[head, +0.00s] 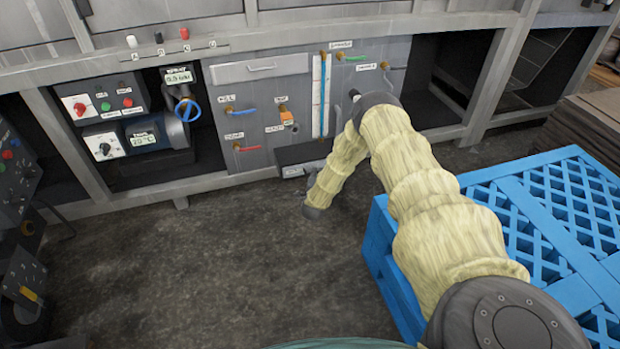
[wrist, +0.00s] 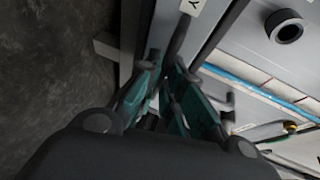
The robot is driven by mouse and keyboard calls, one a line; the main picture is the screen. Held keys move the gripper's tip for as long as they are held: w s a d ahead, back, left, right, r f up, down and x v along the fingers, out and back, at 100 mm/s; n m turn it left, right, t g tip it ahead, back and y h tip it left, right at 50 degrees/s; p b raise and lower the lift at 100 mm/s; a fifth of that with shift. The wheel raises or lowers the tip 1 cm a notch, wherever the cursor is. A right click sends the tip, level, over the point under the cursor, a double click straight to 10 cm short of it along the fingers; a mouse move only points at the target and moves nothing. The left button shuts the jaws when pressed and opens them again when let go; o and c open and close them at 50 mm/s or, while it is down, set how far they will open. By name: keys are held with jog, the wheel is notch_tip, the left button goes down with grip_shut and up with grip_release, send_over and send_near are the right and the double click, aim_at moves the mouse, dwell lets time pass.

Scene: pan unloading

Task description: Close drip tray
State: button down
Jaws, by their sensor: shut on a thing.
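The drip tray (head: 296,158) is a dark, low tray at the foot of the grey panel in the head view. It sticks out from the panel with its dark inside showing, and a label is on its front. The labelled front (wrist: 192,7) shows at the top of the wrist view. My gripper (wrist: 168,68) has teal fingers closed around a dark bar (wrist: 180,32) beside that front, which looks like the tray's handle. In the head view my gripper is mostly hidden by my arm, close to the tray's right front. The tray's right end is hidden too.
The panel (head: 245,115) above carries small coloured valves and a blue gauge strip (head: 321,95). A blue pallet-like crate (head: 560,200) stands to the right, beneath my arm. The dark floor (head: 190,270) before the panel is clear.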

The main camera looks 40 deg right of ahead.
jog(key=c, duration=1.6)
grip_release()
jog(key=shift+w, duration=0.3)
jog(key=shift+o, duration=0.2)
jog(key=shift+s, duration=0.1)
jog(key=shift+s, duration=0.1)
jog(key=v, duration=1.1)
jog(key=shift+s+a, duration=0.25)
jog(key=shift+s, duration=0.05)
